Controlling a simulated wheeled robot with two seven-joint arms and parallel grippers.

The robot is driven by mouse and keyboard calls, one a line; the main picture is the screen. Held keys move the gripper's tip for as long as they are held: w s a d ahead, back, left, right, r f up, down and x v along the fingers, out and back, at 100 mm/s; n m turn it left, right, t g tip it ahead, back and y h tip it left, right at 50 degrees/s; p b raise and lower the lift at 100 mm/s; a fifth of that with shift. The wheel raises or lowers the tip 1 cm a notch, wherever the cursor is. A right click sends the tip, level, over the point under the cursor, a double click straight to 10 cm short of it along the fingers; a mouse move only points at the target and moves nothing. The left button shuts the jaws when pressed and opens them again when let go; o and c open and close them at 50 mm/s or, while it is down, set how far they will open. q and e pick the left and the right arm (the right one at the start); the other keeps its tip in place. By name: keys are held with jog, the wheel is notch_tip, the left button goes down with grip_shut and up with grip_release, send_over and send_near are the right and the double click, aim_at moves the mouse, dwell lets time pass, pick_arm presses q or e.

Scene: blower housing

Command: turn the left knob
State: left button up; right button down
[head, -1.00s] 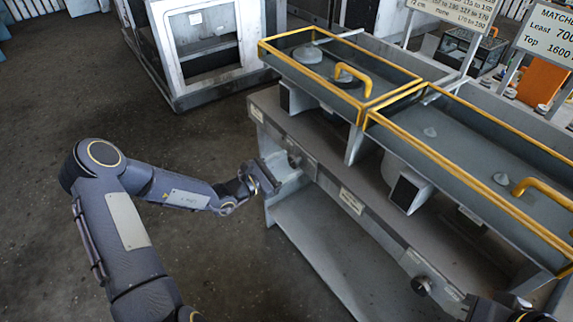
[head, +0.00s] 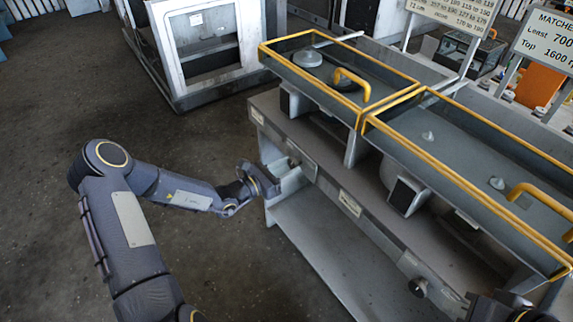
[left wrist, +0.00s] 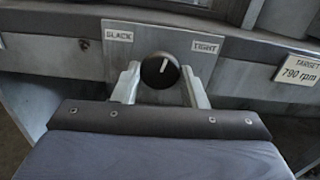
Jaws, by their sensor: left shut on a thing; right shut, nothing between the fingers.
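The left knob (left wrist: 160,70) is round and black with a white pointer line. It sits on the panel between a SLACK label (left wrist: 117,36) and a TIGHT label (left wrist: 206,47). The pointer stands nearly upright, leaning slightly toward TIGHT. My left gripper (left wrist: 160,85) is shut on the knob, one pale finger on each side. In the head view my left gripper (head: 276,176) is at the left part of the bench front, and the knob is largely hidden there. My right gripper (head: 514,302) is partly in view at the bottom right, shut and away from this knob.
A second knob (head: 418,287) is further right on the bench front. A TARGET 790 rpm plate (left wrist: 301,69) is right of the left knob. Yellow-edged covers with handles (head: 352,82) lie above on the bench (head: 330,180).

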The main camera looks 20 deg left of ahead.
pick_arm(q)
jog(key=shift+n, duration=1)
jog(key=o, duration=1)
jog(key=shift+c, duration=0.2)
jog(key=v, duration=0.8)
